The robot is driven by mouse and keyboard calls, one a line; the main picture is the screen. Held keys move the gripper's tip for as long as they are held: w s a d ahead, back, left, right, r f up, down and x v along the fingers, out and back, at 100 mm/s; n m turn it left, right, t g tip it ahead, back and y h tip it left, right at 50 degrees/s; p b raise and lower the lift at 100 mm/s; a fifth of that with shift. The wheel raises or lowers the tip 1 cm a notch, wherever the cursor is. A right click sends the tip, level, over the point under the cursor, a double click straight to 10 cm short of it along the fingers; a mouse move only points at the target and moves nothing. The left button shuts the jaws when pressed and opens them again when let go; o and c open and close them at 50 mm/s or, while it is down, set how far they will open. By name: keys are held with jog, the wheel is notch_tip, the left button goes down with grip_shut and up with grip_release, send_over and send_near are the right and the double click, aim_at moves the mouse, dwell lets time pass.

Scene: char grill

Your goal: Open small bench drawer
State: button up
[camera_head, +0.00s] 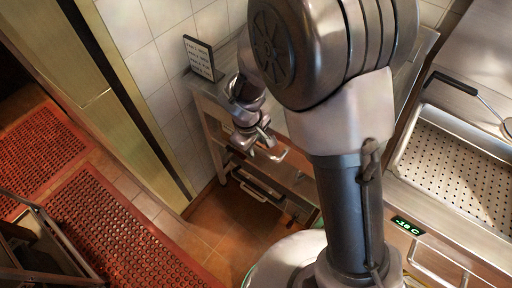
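The small bench (208,92) is a metal table against the tiled wall, partly hidden behind my arm. Under its top, a drawer front (258,186) with a bar handle shows low, beside the bench's left leg. I cannot tell for sure whether it is fully shut. My gripper (264,153) is in front of the bench, above that drawer in the picture. Its two fingers are spread apart with nothing visible between them. My arm hides the bench's right part.
A small sign (201,59) stands on the bench's left corner. A perforated metal tray (455,165) and a unit with a green display (407,226) are at right. Red rubber mats (125,235) cover the floor at left. A dark metal frame (45,240) stands at lower left.

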jog(key=shift+w+f, duration=0.1)
jog(key=shift+f, duration=0.35)
grip_shut()
dwell(1.1)
